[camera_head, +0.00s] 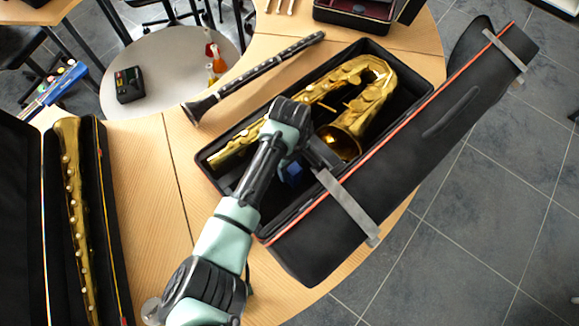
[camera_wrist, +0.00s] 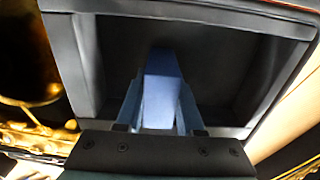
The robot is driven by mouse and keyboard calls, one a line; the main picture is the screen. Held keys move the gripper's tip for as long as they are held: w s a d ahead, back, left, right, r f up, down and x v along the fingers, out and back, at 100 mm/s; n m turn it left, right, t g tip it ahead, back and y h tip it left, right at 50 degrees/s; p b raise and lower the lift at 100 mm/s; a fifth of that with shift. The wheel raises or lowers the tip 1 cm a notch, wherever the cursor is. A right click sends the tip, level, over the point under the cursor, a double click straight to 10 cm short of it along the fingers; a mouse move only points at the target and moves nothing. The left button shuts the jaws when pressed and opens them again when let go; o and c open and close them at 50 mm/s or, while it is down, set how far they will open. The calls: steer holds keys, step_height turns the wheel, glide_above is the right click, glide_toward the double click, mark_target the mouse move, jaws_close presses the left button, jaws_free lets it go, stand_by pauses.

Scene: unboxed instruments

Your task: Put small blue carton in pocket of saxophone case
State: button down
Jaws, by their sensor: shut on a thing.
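The small blue carton (camera_wrist: 160,92) is between the two fingers of my gripper (camera_wrist: 160,105) in the wrist view. My gripper is shut on it. The carton is over or inside a dark, walled pocket (camera_wrist: 85,62) of the saxophone case; I cannot tell whether it touches the pocket floor. In the head view the blue carton (camera_head: 291,173) shows partly behind my gripper (camera_head: 300,165), at the near end of the open black saxophone case (camera_head: 212,158). A gold saxophone (camera_head: 372,100) lies in the case beside the pocket.
The open case lid (camera_head: 420,140) leans out to the right with grey straps. A black clarinet (camera_head: 255,78) lies left of the case. Another open case holds a straight gold saxophone (camera_head: 75,210) at far left. Bare wood (camera_head: 150,190) lies between the cases.

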steer(key=shift+f, duration=0.2)
steer(key=c, duration=0.5)
jaws_free()
steer(key=shift+r, duration=0.1)
step_height(320, 180, up, 12)
steer(key=shift+r+p, duration=0.15)
steer(key=shift+p, duration=0.15)
steer(key=shift+s, duration=0.1)
